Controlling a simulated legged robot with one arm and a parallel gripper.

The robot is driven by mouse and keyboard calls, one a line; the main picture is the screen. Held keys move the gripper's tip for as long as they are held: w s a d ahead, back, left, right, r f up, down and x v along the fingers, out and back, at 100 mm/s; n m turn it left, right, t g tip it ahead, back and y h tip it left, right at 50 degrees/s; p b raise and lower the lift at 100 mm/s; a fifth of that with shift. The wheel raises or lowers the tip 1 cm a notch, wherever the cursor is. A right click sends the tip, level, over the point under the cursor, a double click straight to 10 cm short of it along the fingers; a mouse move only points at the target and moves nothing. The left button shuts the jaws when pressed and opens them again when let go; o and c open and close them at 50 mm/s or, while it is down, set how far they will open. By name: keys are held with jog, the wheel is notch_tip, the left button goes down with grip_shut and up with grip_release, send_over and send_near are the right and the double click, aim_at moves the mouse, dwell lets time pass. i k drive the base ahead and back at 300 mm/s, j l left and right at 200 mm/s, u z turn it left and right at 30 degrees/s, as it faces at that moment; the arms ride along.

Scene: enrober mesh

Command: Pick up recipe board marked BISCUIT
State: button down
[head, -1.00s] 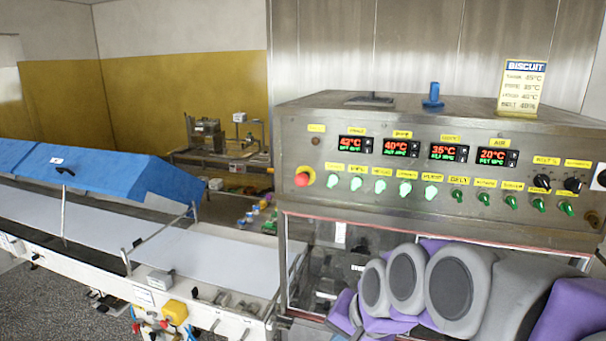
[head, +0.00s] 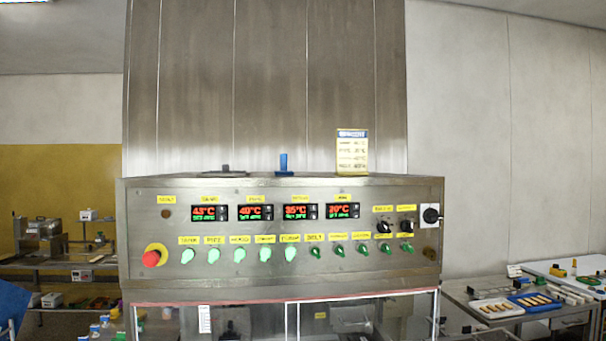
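The recipe board (head: 352,153) stands upright on top of the steel control cabinet, toward its right end. It is a small cream card with a blue header and several temperature lines. Its header is too blurred to read now, but in the earlier view it read BISCUIT. My gripper and arm are out of the picture, so I cannot see whether the gripper is open or holds anything.
The control cabinet (head: 150,220) has displays, green knobs and a red stop button (head: 152,257). A blue upright piece (head: 283,163) stands on its top, left of the board. A bench (head: 570,312) with trays (head: 497,308) is at right, shelves (head: 60,262) at left.

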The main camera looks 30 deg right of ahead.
aim_at(351, 146)
jog(key=l+u, duration=0.35)
jog(key=l, duration=2)
jog(key=k, duration=0.05)
